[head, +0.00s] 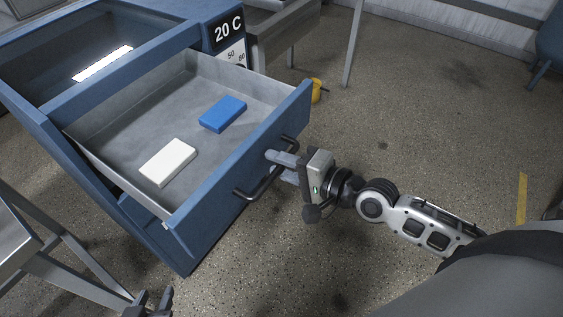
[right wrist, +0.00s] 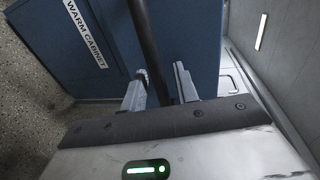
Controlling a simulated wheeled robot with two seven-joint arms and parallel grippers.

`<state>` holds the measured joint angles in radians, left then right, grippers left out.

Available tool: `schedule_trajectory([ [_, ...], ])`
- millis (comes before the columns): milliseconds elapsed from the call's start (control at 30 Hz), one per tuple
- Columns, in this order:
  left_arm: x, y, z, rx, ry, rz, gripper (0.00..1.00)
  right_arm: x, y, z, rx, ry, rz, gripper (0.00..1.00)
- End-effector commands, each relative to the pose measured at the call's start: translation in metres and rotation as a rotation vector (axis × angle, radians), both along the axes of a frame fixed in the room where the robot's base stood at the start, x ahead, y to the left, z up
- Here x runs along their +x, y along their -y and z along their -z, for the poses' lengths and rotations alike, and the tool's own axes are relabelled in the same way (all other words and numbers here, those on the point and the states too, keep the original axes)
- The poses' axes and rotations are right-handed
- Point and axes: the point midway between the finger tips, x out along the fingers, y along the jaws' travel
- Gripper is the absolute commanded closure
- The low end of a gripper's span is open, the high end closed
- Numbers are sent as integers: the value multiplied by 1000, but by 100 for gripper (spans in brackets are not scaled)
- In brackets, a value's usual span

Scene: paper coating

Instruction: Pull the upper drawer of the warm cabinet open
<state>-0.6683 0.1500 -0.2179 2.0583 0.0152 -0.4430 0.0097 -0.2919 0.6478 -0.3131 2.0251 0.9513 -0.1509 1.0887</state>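The blue warm cabinet (head: 217,12) stands at the left, with "20 C" on its display. Its label shows in the right wrist view (right wrist: 84,30). Its upper drawer (head: 245,165) is pulled well out, and its grey inside shows. My right gripper (head: 275,165) is at the dark bar handle (head: 262,184) on the drawer front. In the right wrist view, the bar (right wrist: 150,45) passes between the two fingers (right wrist: 160,85), with a gap showing beside the right one. My left gripper (head: 153,301) is at the bottom edge, fingers apart and empty, away from the cabinet.
A white box (head: 168,162) and a blue box (head: 223,113) lie in the drawer. A metal table (head: 15,235) stands at the lower left. A grey bench (head: 285,30) and a small yellow object (head: 316,91) are behind the cabinet.

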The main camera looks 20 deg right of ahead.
Motion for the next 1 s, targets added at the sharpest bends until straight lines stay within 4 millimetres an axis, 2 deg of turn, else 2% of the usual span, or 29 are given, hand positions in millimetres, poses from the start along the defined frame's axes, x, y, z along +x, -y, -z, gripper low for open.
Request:
schedule_trajectory([
  [233, 3, 0, -1, 0, 7, 0, 64, -1, 1, 0, 0, 0, 0, 70],
  [367, 3, 0, 0, 0, 7, 1, 64, -10, 7, -1, -2, -3, 0, 70],
  [667, 3, 1, 4, -2, 6, 1, 64, -58, 37, -11, -6, -7, -3, 70],
  [1000, 4, 1, -5, -6, 14, 0, 64, -101, 65, -24, -5, -9, -2, 70],
])
